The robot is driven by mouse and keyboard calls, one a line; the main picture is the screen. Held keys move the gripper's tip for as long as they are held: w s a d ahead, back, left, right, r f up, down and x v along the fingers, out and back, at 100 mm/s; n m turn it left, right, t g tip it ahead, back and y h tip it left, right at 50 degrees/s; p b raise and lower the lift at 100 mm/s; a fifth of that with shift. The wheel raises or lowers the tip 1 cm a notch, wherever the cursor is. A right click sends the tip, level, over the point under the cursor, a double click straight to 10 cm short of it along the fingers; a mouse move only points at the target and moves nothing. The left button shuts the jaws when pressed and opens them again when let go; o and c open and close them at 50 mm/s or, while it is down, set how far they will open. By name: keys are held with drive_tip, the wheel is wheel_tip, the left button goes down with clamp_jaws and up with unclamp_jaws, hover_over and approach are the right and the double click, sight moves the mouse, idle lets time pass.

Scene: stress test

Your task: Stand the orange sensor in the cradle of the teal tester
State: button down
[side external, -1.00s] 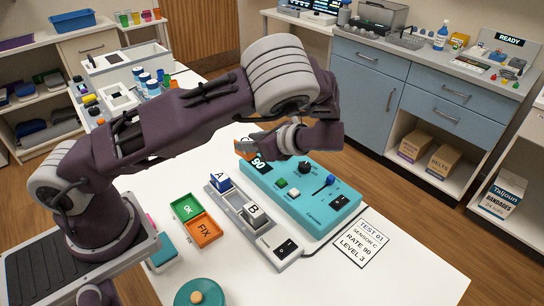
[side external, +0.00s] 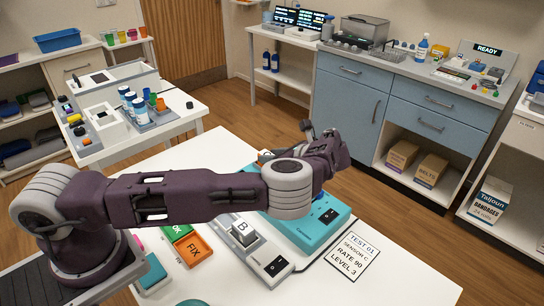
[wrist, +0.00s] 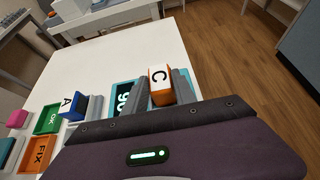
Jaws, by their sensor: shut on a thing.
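The orange sensor (wrist: 161,98), with a white face marked C, is between the fingers of my gripper (wrist: 160,87) in the wrist view. The gripper is shut on it. The teal tester (side external: 305,229) lies on the white table in the side view, partly covered by my arm. Its dark display reading 90 and a teal edge (wrist: 116,88) show just left of the fingers in the wrist view. My arm hides the fingertips in the side view. The cradle is not clearly visible, and I cannot tell whether the sensor touches it.
A grey holder with block B (side external: 243,230) lies in front of the tester; block A (wrist: 69,103) shows in the wrist view. Green OK tray (wrist: 48,118) and orange FIX tray (wrist: 38,152) are at left. A printed card (side external: 350,257) lies right.

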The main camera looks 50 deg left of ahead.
drive_tip(key=c, duration=1)
unclamp_jaws()
drive_tip(key=shift+f, duration=0.1)
